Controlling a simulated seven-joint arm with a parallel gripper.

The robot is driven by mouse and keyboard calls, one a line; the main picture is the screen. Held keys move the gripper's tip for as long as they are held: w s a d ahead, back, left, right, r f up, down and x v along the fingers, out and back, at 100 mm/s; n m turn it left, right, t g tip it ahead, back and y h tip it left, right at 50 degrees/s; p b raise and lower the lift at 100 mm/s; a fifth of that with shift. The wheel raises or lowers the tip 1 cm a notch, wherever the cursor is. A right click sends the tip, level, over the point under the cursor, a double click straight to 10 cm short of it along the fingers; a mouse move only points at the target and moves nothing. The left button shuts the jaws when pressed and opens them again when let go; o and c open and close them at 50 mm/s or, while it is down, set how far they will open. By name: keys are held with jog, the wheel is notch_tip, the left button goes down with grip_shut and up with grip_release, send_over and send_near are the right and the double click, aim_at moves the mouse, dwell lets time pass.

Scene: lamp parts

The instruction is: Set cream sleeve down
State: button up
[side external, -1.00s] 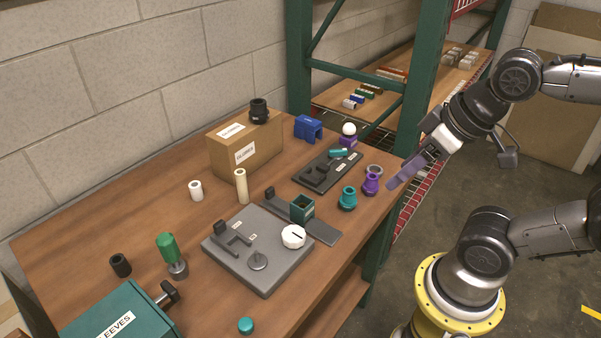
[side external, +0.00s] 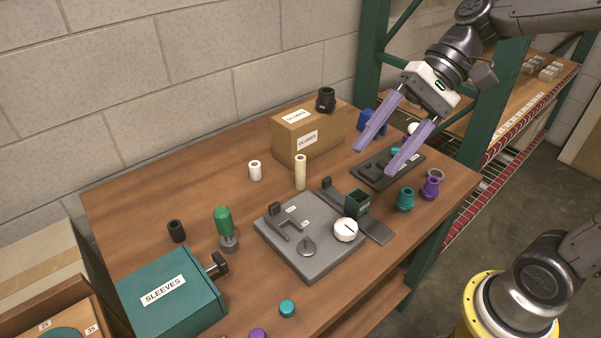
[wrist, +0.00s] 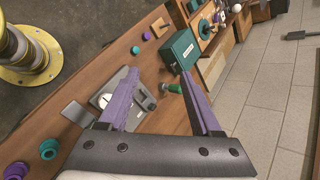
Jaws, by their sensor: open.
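The cream sleeve (side external: 300,172) is a tall, narrow cylinder standing upright on the wooden table, between the cardboard box and the grey fixture plate (side external: 318,262). My gripper (side external: 375,160) is open with nothing between its long purple fingers. In the side external view it is raised over the back right of the table, to the right of the cream sleeve and clear of it. In the wrist view the open fingers (wrist: 160,77) point toward the table; I cannot make out the cream sleeve there.
A short white sleeve (side external: 255,170) and a black sleeve (side external: 176,231) stand to the left. A cardboard box (side external: 308,132) with a black part on top is behind. A teal SLEEVES box (side external: 172,291) is at front left. Teal (side external: 405,199) and purple (side external: 432,185) parts stand right. A green shelf post flanks the table.

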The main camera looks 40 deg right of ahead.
jog(key=w+d+f+m+t+y, duration=0.1)
jog(key=w+d+f+m+y, duration=0.15)
jog(key=w, duration=0.45)
jog(key=w+d+f+m+t+y, duration=0.1)
jog(key=w+d+f+m+y, duration=0.1)
jog(key=w+m, duration=0.3)
jog(key=w+d+f+m+t+y, duration=0.1)
jog(key=w+d+f+m+y, duration=0.15)
jog(key=w, duration=0.55)
jog(key=w+d+f+m+t, duration=0.4)
jog(key=d+f, duration=0.3)
jog(key=f, duration=0.3)
jog(key=m+t, duration=0.1)
jog(key=m, duration=0.1)
send_near(297, 163)
jog(key=x, duration=0.4)
jog(key=w+x, duration=0.1)
jog(key=x, duration=0.1)
jog(key=shift+w+f, duration=0.15)
jog(key=shift+w, duration=0.15)
jog(key=x, duration=0.4)
jog(key=shift+s+a+f, duration=0.15)
jog(key=shift+s+a, duration=0.1)
jog(key=shift+s, duration=0.05)
jog(key=shift+w+a, duration=0.35)
jog(key=shift+a, duration=0.2)
jog(key=shift+c, duration=0.2)
